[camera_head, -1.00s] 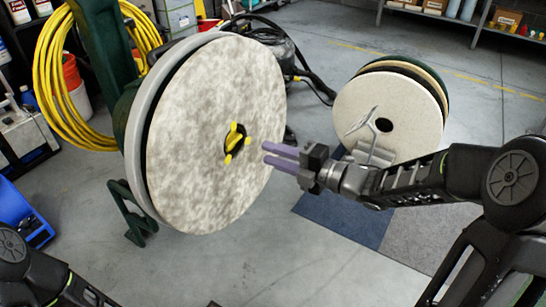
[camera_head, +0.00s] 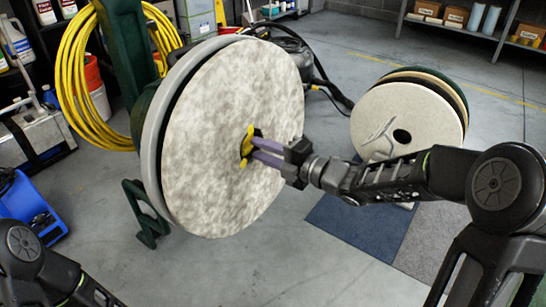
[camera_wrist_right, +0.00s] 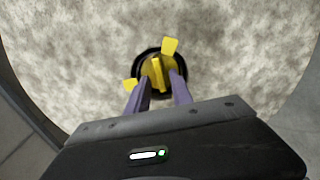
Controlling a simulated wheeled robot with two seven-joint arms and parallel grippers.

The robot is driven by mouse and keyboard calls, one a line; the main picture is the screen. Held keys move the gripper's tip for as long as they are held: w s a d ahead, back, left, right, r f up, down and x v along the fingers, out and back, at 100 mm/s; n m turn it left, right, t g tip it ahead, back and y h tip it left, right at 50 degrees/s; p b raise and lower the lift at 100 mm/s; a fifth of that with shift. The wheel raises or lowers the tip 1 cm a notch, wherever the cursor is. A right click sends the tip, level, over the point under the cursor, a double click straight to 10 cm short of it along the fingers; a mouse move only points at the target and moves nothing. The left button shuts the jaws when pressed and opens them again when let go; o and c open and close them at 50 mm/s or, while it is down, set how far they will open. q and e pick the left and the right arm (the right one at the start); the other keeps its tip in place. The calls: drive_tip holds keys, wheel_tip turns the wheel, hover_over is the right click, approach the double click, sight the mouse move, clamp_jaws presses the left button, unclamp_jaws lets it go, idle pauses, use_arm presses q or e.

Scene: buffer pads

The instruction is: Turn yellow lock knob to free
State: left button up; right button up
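The yellow lock knob (camera_head: 246,148) sits in a dark round hole at the centre of the large mottled pale pad (camera_head: 210,120). In the right wrist view the knob (camera_wrist_right: 158,74) has a raised upright ridge and two yellow tabs, one at upper right and one at lower left. My right gripper (camera_head: 256,149) reaches the knob from the right. Its two purple fingers (camera_wrist_right: 160,88) stand apart, one on each side of the knob's lower part; I cannot tell whether they touch it. My left arm shows at lower left, but its gripper is out of view.
The pad is mounted upright on a green stand (camera_head: 148,222). A second pad stack (camera_head: 445,112) stands behind my right arm. A yellow hose coil (camera_head: 78,85) and a blue machine (camera_head: 25,205) are at the left. The floor in front is clear.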

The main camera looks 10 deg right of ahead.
drive_tip(key=shift+b+x, duration=0.3)
drive_tip(key=shift+x, duration=0.65)
drive_tip(key=shift+c, duration=0.6)
clamp_jaws()
idle(0.9)
